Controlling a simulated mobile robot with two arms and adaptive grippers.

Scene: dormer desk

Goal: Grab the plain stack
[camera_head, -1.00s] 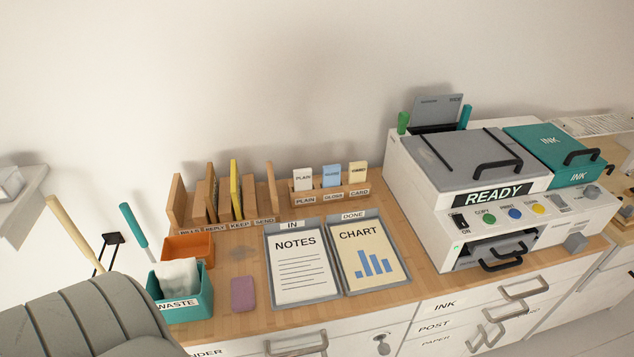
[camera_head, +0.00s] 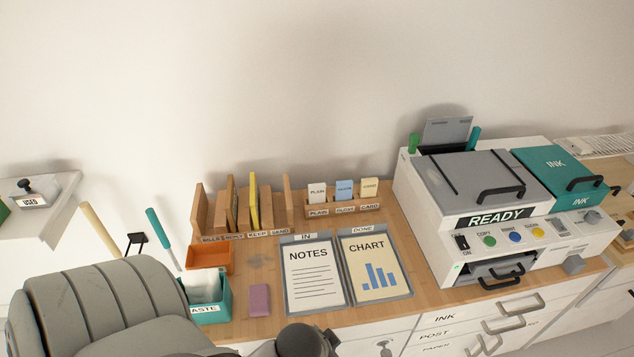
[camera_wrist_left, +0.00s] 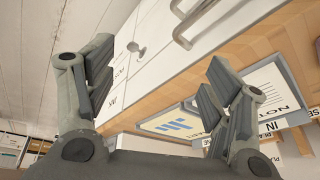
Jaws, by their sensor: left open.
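The plain stack (camera_head: 317,192) is a white packet labelled PLAIN, upright in the left slot of a wooden holder (camera_head: 318,211) at the back of the desk. A blue stack (camera_head: 344,189) and a cream stack (camera_head: 370,187) stand to its right. My left gripper (camera_wrist_left: 160,78) is open and empty in the left wrist view, in front of the white drawers and desk edge, apart from the stack. My right gripper is in neither view.
The NOTES tray (camera_head: 313,272) and CHART tray (camera_head: 376,265) lie in front of the holder. A wooden sorter (camera_head: 288,204) stands left of it, the printer (camera_head: 480,215) right. A teal waste bin (camera_head: 211,304) and grey chair (camera_head: 110,305) are at the front left.

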